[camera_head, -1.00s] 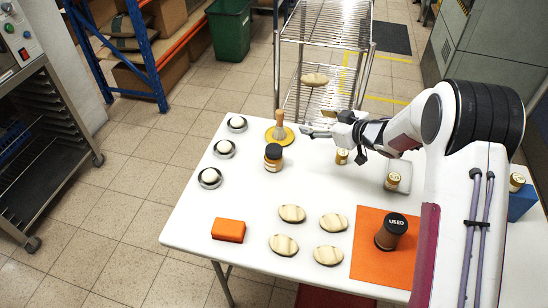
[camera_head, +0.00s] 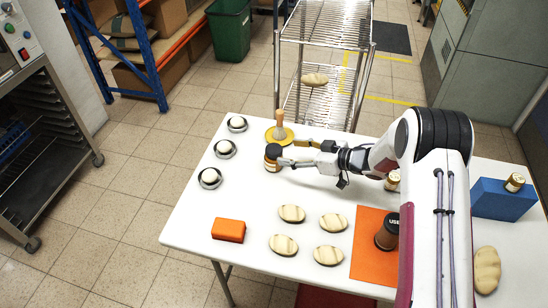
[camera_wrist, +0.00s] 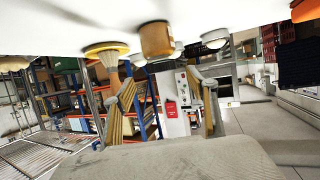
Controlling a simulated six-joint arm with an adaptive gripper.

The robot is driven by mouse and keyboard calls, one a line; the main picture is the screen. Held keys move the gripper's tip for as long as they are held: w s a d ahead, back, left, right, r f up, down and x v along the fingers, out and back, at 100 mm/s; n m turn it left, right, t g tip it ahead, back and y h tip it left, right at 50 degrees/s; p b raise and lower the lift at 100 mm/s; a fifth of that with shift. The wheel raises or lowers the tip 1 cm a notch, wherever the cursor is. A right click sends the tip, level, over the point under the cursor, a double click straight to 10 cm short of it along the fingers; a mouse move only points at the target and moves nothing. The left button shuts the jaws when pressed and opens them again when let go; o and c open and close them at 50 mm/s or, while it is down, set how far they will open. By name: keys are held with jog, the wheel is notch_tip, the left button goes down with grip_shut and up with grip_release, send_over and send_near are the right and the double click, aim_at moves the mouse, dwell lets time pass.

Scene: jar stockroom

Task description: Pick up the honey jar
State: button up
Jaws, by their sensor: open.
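An amber jar with a dark lid and a pale label (camera_head: 272,164), which I take for the honey jar, stands upright near the table's back left. Its label is too small to read. My gripper (camera_head: 290,153) is open and low over the table, just right of the jar. The lower finger's tip is close to the jar; I cannot tell whether it touches. In the wrist view the jar (camera_wrist: 156,38) shows upside down, beyond my gripper (camera_wrist: 152,65) and in line with the gap between its fingers. Nothing is held.
A yellow disc with a wooden-handled thing (camera_head: 280,133) stands close behind the jar. Several round silver-rimmed items (camera_head: 224,149) line the left edge. An orange block (camera_head: 228,230) and several oval loaves (camera_head: 291,213) lie in front. A blue box (camera_head: 490,200) stands right.

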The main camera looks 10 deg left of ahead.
aim_at(276, 150)
jog(key=shift+x, duration=1.25)
jog(key=shift+x, duration=2.6)
jog(key=shift+s, duration=0.1)
jog(key=c, duration=1.5)
jog(key=shift+c, duration=0.6)
jog(key=shift+r, duration=0.1)
jog(key=shift+r, duration=0.1)
jog(key=shift+r, duration=4.85)
